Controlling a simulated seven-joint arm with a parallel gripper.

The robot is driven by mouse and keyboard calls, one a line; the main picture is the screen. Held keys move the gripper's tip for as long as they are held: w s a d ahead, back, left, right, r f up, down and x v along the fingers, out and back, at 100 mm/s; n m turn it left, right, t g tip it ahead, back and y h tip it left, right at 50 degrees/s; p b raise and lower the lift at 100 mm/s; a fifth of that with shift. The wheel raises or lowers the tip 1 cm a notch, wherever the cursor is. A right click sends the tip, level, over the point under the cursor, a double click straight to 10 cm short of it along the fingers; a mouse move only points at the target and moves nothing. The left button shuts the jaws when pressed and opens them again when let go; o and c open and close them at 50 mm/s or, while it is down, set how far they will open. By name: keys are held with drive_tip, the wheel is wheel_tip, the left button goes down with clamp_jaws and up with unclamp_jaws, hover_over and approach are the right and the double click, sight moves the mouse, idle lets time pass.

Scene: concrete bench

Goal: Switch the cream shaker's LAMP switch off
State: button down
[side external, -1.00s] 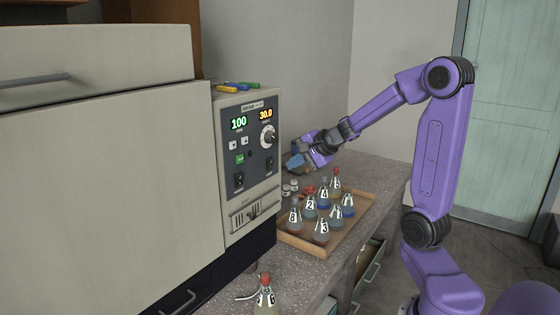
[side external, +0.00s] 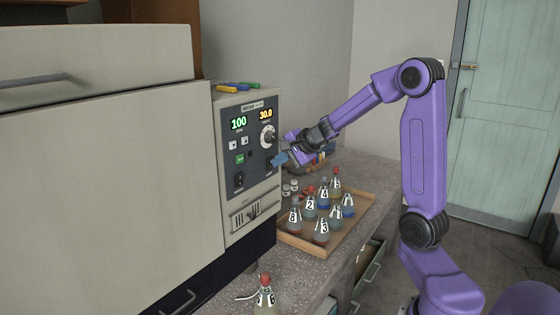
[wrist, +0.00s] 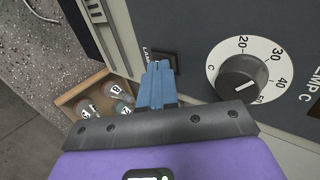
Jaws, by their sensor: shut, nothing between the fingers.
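The cream shaker (side external: 225,160) has a dark control panel facing my gripper, with lit readouts of 100 and 30.0. The LAMP switch (wrist: 172,57) is a dark rocker below the dial. Its partly covered label shows in the wrist view. My gripper (side external: 279,159) is shut and empty, its blue fingertips close in front of the panel at this switch and hiding part of it. In the wrist view the fingertips (wrist: 160,68) overlap the switch's left part. I cannot tell whether they touch it, or which way the rocker is tipped.
A numbered dial (wrist: 248,78) is beside the fingers, above the switch. A second rocker switch (side external: 239,180) sits lower left on the panel. A wooden tray (side external: 335,240) of numbered flasks stands below my gripper. Another flask (side external: 265,297) stands on the bench in front.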

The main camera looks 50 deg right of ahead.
drive_tip(key=shift+w+r, duration=0.1)
drive_tip(key=shift+w, duration=0.1)
drive_tip(key=shift+r, duration=0.1)
drive_tip(key=shift+r, duration=0.7)
drive_tip(key=v, duration=1.3)
drive_tip(key=shift+r, duration=0.15)
